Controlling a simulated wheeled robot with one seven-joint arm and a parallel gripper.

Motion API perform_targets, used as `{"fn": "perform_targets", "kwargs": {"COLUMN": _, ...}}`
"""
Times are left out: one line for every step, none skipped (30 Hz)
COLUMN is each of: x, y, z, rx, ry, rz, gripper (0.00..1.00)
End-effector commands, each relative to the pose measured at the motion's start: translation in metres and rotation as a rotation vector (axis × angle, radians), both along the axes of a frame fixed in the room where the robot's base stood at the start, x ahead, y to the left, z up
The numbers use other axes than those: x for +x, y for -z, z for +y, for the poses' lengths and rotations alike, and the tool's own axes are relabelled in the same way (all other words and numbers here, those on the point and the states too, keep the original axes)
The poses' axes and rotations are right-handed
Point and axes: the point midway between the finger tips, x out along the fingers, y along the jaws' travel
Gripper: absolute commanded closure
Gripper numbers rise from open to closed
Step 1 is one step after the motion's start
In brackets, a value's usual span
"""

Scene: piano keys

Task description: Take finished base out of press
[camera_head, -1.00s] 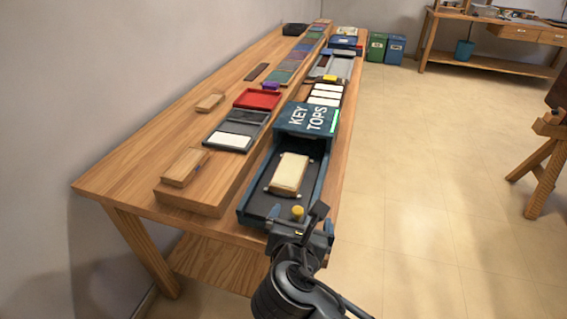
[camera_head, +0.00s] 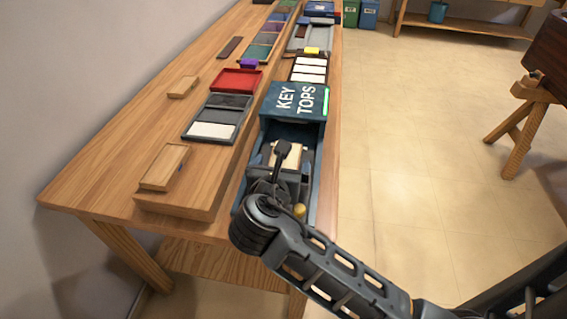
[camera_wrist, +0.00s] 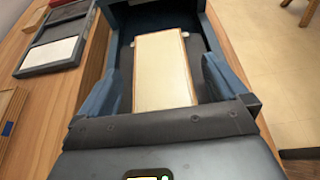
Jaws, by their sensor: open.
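The press is a dark teal tray with a raised hood marked KEY TOPS (camera_head: 296,100). The base, a cream block with wooden edges (camera_head: 287,157), lies on the tray floor in front of the hood. It also shows in the wrist view (camera_wrist: 163,70), lying lengthwise toward the hood. My gripper (camera_wrist: 160,88) is open, with one blue finger on each side of the base's near part and a visible gap on both sides. In the head view my gripper (camera_head: 282,160) is over the tray and hides part of the base.
A yellow knob (camera_head: 299,211) sits at the tray's front. Left of the press are a grey tray with a white plate (camera_head: 212,130), a red tray (camera_head: 237,80) and wooden blocks (camera_head: 164,166). White tiles (camera_head: 309,69) lie behind the hood. Open floor is right of the bench.

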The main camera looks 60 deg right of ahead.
Motion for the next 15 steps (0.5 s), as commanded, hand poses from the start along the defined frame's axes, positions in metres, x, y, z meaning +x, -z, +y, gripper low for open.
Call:
{"fn": "perform_targets", "kwargs": {"x": 0.002, "y": 0.002, "z": -0.007, "rx": -0.001, "ry": 0.002, "rz": 0.000, "gripper": 0.00}}
{"fn": "perform_targets", "kwargs": {"x": 0.004, "y": 0.004, "z": -0.010, "rx": -0.001, "ry": 0.002, "rz": 0.000, "gripper": 0.00}}
{"fn": "perform_targets", "kwargs": {"x": 0.005, "y": 0.006, "z": -0.014, "rx": -0.001, "ry": 0.001, "rz": -0.001, "gripper": 0.00}}
{"fn": "perform_targets", "kwargs": {"x": 0.006, "y": 0.007, "z": -0.016, "rx": 0.000, "ry": 0.001, "rz": -0.001, "gripper": 0.00}}
{"fn": "perform_targets", "kwargs": {"x": 0.006, "y": 0.008, "z": -0.018, "rx": 0.000, "ry": 0.000, "rz": -0.001, "gripper": 0.00}}
{"fn": "perform_targets", "kwargs": {"x": 0.007, "y": 0.008, "z": -0.019, "rx": 0.000, "ry": 0.000, "rz": -0.001, "gripper": 0.00}}
{"fn": "perform_targets", "kwargs": {"x": 0.008, "y": 0.009, "z": -0.020, "rx": 0.000, "ry": -0.001, "rz": -0.001, "gripper": 0.00}}
{"fn": "perform_targets", "kwargs": {"x": 0.008, "y": 0.009, "z": -0.021, "rx": 0.000, "ry": -0.001, "rz": -0.001, "gripper": 0.00}}
{"fn": "perform_targets", "kwargs": {"x": 0.008, "y": 0.009, "z": -0.021, "rx": 0.000, "ry": -0.001, "rz": -0.001, "gripper": 0.00}}
{"fn": "perform_targets", "kwargs": {"x": 0.008, "y": 0.009, "z": -0.021, "rx": 0.001, "ry": -0.001, "rz": -0.002, "gripper": 0.00}}
{"fn": "perform_targets", "kwargs": {"x": 0.008, "y": 0.009, "z": -0.021, "rx": 0.001, "ry": -0.001, "rz": -0.002, "gripper": 0.00}}
{"fn": "perform_targets", "kwargs": {"x": 0.008, "y": 0.009, "z": -0.021, "rx": 0.001, "ry": -0.001, "rz": -0.002, "gripper": 0.00}}
{"fn": "perform_targets", "kwargs": {"x": 0.008, "y": 0.009, "z": -0.021, "rx": 0.001, "ry": -0.001, "rz": -0.002, "gripper": 0.00}}
{"fn": "perform_targets", "kwargs": {"x": 0.008, "y": 0.009, "z": -0.021, "rx": 0.001, "ry": -0.001, "rz": -0.002, "gripper": 0.01}}
{"fn": "perform_targets", "kwargs": {"x": 0.008, "y": 0.009, "z": -0.021, "rx": 0.000, "ry": -0.001, "rz": -0.001, "gripper": 0.05}}
